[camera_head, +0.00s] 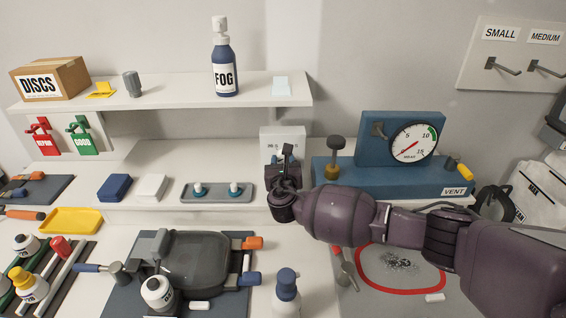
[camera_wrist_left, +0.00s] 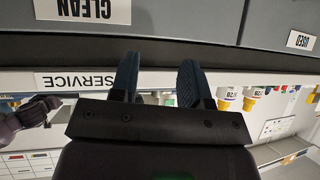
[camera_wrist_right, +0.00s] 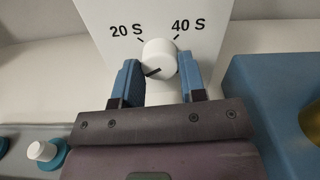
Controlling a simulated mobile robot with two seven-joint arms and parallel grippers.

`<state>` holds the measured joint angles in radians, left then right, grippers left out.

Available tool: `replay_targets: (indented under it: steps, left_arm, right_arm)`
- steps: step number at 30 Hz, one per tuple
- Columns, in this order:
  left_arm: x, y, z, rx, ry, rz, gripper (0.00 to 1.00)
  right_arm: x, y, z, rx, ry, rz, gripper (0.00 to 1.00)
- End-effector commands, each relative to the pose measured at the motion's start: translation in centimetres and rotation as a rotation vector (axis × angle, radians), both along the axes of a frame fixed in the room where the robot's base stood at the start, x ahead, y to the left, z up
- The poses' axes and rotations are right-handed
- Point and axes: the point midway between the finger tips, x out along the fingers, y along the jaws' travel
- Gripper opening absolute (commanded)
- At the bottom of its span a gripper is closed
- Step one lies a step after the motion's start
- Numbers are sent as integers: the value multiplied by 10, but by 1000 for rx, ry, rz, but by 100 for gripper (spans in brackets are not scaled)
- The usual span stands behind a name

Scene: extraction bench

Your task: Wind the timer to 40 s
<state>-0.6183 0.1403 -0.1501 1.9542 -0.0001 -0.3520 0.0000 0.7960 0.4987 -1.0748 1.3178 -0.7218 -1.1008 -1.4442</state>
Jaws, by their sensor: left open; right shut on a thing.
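The timer (camera_head: 283,133) is a white box standing on the lower shelf at centre, partly hidden by my right gripper (camera_head: 284,160). The right wrist view shows its face (camera_wrist_right: 205,25) with "20 S" at upper left and "40 S" at upper right of a round white knob (camera_wrist_right: 160,52). A dark pointer mark on the knob lies at its lower left, away from the "40 S" label. My right gripper is shut on the knob, one blue finger on each side. My left gripper (camera_wrist_left: 158,80) is open and empty in the left wrist view; it is outside the head view.
A blue gauge unit (camera_head: 340,172) stands right of the timer. A grey tray (camera_head: 217,198) with two teal-based white pieces lies to its left. A FOG bottle (camera_head: 225,60) stands on the shelf above.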

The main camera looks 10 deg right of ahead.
Motion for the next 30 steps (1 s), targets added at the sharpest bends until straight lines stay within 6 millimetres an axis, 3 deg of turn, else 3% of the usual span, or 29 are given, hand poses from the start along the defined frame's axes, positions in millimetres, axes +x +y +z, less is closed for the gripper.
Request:
replay_targets:
  steps: [5, 6, 10, 22, 30]
  left_arm:
    - [0, 0, 0, 0, 0, 0, 43]
    - [0, 0, 0, 0, 0, 0, 43]
    - [0, 0, 0, 0, 0, 0, 43]
    - [0, 0, -1, 0, -1, 0, 43]
    - [1, 0, -3, 0, -3, 0, 43]
  right_arm:
    - [0, -1, -1, -1, 1, -1, 14]
    - [0, -1, -1, -1, 1, -1, 44]
    - [0, -1, 0, 0, 1, -1, 63]
    - [-6, 1, -1, 0, 0, 1, 63]
    - [-41, 8, -2, 3, 3, 2, 63]
